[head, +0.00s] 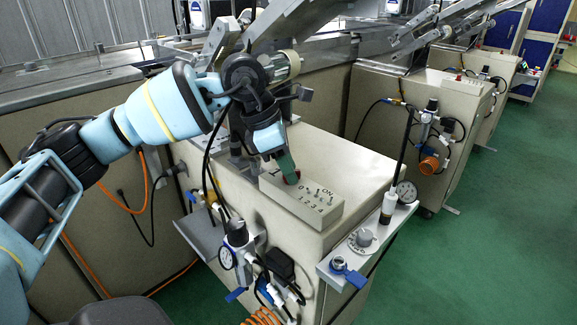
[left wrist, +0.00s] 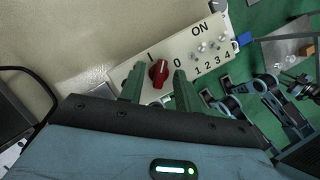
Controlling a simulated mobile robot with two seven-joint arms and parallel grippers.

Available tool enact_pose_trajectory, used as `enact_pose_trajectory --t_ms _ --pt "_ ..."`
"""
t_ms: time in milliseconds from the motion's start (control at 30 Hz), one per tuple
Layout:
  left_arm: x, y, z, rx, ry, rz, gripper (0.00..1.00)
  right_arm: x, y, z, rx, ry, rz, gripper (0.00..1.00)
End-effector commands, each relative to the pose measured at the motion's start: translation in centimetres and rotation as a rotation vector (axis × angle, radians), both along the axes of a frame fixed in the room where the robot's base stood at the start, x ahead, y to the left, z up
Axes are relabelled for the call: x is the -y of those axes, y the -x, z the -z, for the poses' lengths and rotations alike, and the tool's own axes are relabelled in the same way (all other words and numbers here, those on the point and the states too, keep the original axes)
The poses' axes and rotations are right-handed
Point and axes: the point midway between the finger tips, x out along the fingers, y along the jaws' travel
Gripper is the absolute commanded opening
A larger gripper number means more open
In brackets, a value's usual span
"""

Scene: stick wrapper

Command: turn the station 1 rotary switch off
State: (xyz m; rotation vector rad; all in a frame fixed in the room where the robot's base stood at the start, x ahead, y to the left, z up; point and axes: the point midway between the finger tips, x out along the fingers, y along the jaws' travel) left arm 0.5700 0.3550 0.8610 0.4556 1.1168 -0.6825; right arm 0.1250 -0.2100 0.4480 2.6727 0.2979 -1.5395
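The red rotary switch (left wrist: 159,72) sits on a pale control box (head: 318,207), between the printed marks I and 0. In the left wrist view its knob is turned a little off straight; which mark it points to is hard to tell. My left gripper (head: 287,166) is over the left end of the box, fingers pointing down. In the left wrist view its two green fingers are open, one on each side of the red knob, with gaps visible. In the head view the fingers mostly hide the knob.
Several small toggle switches (left wrist: 208,46), numbered and marked ON, stand beside the rotary switch. Gauges and hoses hang in front. Metal arms (head: 290,20) rise behind.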

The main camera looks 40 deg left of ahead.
Motion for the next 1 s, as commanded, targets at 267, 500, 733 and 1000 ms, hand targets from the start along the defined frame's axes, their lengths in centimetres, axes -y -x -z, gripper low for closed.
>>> enact_pose_trajectory --t_ms 267,500,733,1000 --pt "0.0 0.0 0.0 0.001 0.001 0.0 0.29 0.0 -0.3 -0.1 0.006 -0.001 -0.001 0.36" --pt "0.0 0.0 0.0 0.001 0.001 0.0 0.0 -0.1 0.0 -0.1 0.001 -0.003 -0.001 0.36" --pt "0.0 0.0 0.0 0.0 0.001 0.007 0.0 -0.2 0.4 -0.1 -0.007 -0.004 -0.002 0.36" --pt "0.0 -0.1 -0.2 0.001 0.003 0.099 0.0 -0.3 0.3 -1.1 -0.001 -0.005 -0.003 0.36"
